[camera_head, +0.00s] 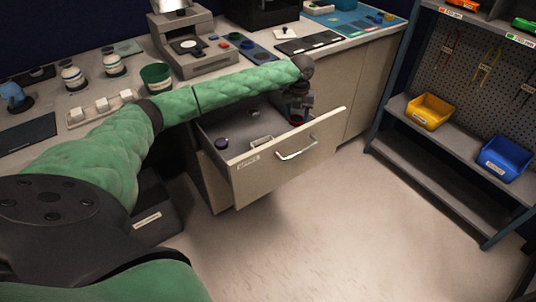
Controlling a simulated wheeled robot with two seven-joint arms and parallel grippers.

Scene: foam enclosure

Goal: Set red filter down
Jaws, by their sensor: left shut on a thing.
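My left gripper (298,111) points down at the far right end of the open drawer (290,165). It is shut on the red filter (296,120), a small dark red disc just below the fingers. The filter is over or inside the drawer; I cannot tell whether it touches the drawer floor. My padded green left arm crosses above the drawer and hides part of its back. A dark purple round piece (221,143) and a small pale metal piece (262,141) lie in the drawer. My right gripper is not in view.
The counter holds a grey instrument (190,45), a green cup (156,76), white-labelled bottles (72,75) and a blue mat (250,50) with small discs. A shelf at right carries a yellow bin (429,111) and a blue bin (504,157). The floor before the drawer is clear.

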